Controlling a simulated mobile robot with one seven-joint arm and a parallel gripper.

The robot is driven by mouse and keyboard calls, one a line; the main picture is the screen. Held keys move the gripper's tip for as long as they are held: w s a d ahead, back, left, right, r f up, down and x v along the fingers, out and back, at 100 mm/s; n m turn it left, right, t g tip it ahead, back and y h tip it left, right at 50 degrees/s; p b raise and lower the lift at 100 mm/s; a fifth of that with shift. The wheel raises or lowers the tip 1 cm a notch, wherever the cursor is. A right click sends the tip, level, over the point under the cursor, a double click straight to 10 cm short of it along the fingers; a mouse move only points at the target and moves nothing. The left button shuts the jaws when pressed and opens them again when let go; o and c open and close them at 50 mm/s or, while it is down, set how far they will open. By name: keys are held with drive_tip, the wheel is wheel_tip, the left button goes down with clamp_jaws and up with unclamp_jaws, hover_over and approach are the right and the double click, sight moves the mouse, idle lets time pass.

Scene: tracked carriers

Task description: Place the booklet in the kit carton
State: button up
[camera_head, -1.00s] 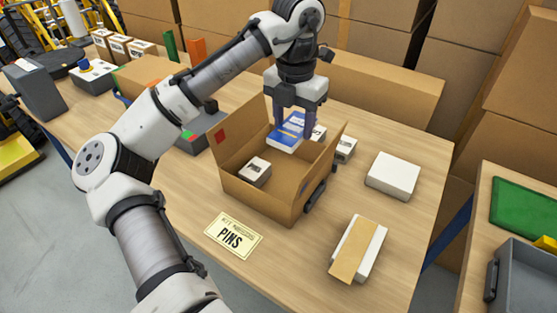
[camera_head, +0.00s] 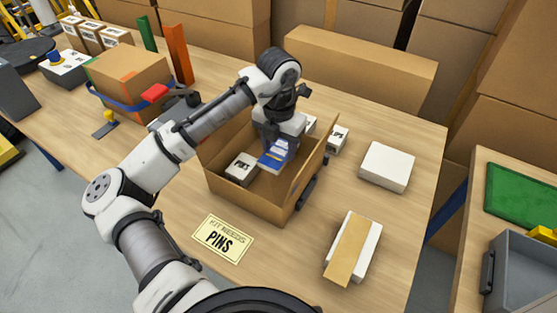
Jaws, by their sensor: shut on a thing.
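The kit carton (camera_head: 243,203) stands open on the wooden table, with flaps up. A small white box labelled PINS (camera_head: 241,168) lies inside it at the left. My gripper (camera_head: 277,143) reaches down into the carton and is shut on the blue and white booklet (camera_head: 275,158). The booklet is tilted and sits inside the carton walls, right of the PINS box. The fingertips are mostly hidden by the wrist and the booklet, and I cannot tell whether the booklet touches the carton floor.
A card reading KIT NEEDS PINS (camera_head: 222,239) lies in front of the carton. Small white boxes (camera_head: 338,139) stand behind its right side. A plain white box (camera_head: 386,167) and a white box with a brown strip (camera_head: 352,248) lie to the right.

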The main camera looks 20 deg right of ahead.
sight(279, 163)
drive_tip(key=shift+f+p, duration=0.3)
drive_tip(key=shift+f, duration=2.7)
drive_tip(key=shift+f, duration=0.1)
drive_tip(key=o, duration=1)
wheel_tip(279, 163, up, 12)
drive_tip(key=shift+r+b, duration=0.15)
drive_tip(key=shift+b, duration=0.8)
